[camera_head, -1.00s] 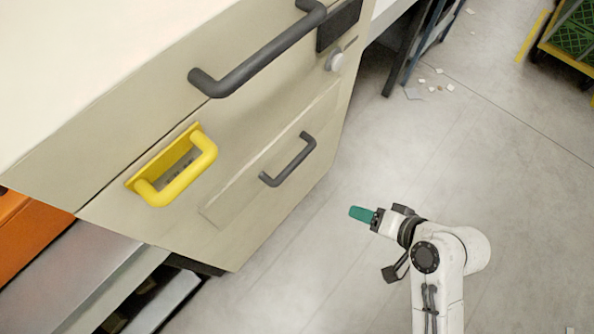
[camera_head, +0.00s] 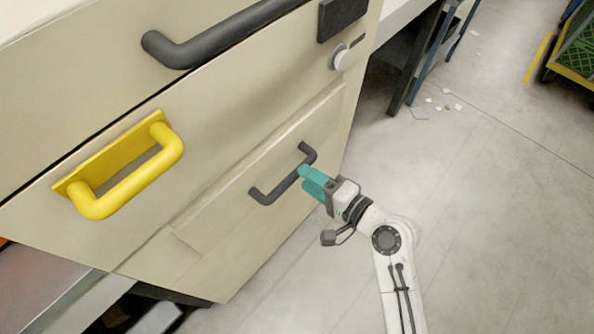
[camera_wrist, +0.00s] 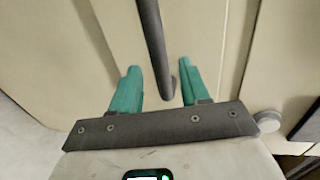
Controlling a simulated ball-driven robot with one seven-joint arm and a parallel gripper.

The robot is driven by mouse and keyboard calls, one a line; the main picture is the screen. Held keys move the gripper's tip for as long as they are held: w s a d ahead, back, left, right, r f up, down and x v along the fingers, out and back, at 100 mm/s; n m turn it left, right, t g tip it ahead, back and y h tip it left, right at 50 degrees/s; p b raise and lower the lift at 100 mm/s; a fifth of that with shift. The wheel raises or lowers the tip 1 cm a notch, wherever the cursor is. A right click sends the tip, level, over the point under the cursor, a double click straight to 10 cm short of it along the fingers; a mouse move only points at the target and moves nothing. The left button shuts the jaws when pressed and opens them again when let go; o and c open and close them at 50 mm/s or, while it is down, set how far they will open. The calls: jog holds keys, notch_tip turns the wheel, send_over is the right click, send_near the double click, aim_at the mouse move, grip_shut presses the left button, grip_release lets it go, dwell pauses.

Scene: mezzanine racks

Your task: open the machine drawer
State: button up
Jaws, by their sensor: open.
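The machine drawer (camera_head: 222,208) is a beige panel low on the machine front, and it looks flush with the front. Its dark grey bar handle (camera_head: 272,192) is tilted in the head view. My gripper (camera_head: 308,179) has teal fingers and is at the right part of this handle. In the wrist view the handle (camera_wrist: 152,40) runs down between the two open fingertips of my gripper (camera_wrist: 160,82), nearer the right finger. I cannot tell whether a finger touches it. Nothing is gripped.
A yellow handle (camera_head: 128,182) and a larger dark handle (camera_head: 215,38) are on the machine front above the drawer. A round knob (camera_head: 340,58) is at upper right. The floor (camera_head: 480,220) to the right is mostly clear, with small scraps and a green crate cart (camera_head: 578,48) farther back.

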jog(key=shift+x, duration=2.2)
jog(key=shift+s, duration=0.1)
grip_shut()
